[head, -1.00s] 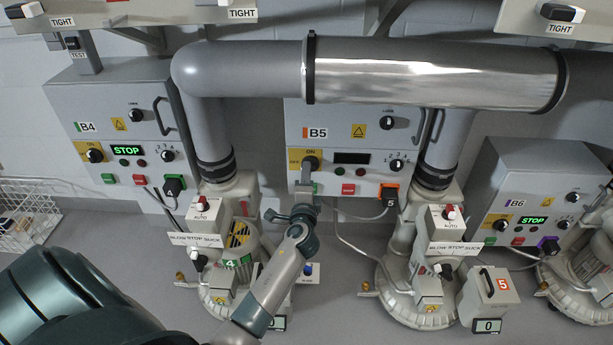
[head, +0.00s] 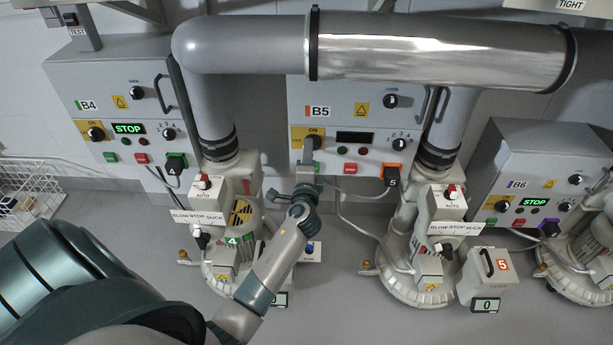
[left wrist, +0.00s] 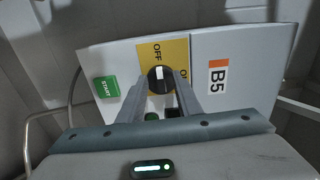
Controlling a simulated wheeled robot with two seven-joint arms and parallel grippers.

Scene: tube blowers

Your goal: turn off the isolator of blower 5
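The blower 5 box, labelled B5 (head: 317,112), stands in the middle of the head view. Its isolator is a round black knob (left wrist: 160,79) on a yellow plate (left wrist: 153,50) marked OFF and ON. In the left wrist view the knob's white mark points up, toward OFF. My left gripper (head: 310,158) is in front of the knob and partly hides it in the head view. In the left wrist view its two fingers (left wrist: 163,82) stand apart, one on each side of the knob; contact is unclear. The B5 display (head: 354,138) is dark. My right gripper is not in view.
Box B4 (head: 89,105) at left and box B6 (head: 517,184) at right have displays lit STOP. A thick pipe (head: 250,45) crosses above B5. Blower bodies stand below on either side. A green START button (left wrist: 107,88) is beside the knob in the wrist view.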

